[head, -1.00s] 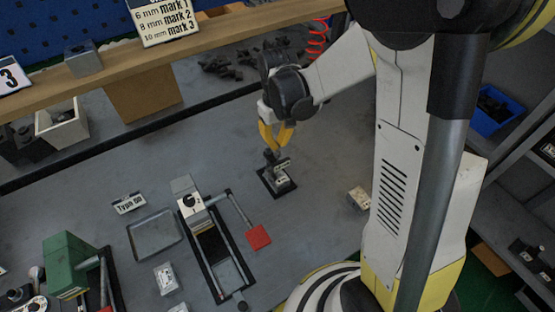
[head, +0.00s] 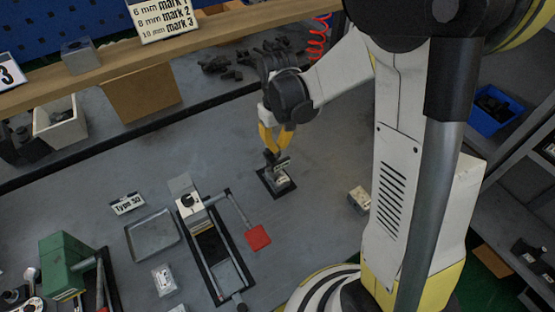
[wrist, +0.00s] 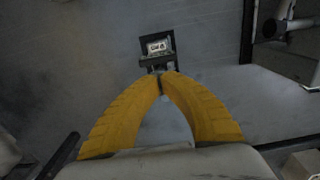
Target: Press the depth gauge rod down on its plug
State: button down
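The depth gauge (head: 279,176) stands on a dark square base on the grey bench, with a dark upper part just under my fingertips. In the wrist view the gauge (wrist: 157,47) shows a pale label in a dark frame, just beyond the fingertips. My gripper (head: 276,149) points down over the gauge. Its yellow fingers (wrist: 161,78) meet at the tips, and I see nothing held between them. The tips are at or very close to the top of the gauge; I cannot tell whether they touch. The rod and plug cannot be made out separately.
A lever fixture with a red pad (head: 258,237) stands to the left, beside a grey tray (head: 153,237). A small pale block (head: 359,198) lies right of the gauge. A green machine (head: 68,265) is at lower left. Bench around the gauge is mostly clear.

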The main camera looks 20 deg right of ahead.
jog(key=shift+f+b, duration=1.25)
jog(key=shift+f, duration=0.2)
dwell(0.5)
dwell(1.6)
jog(key=shift+r+p, duration=1.7)
jog(key=shift+r, duration=0.7)
jog(key=shift+f, duration=0.1)
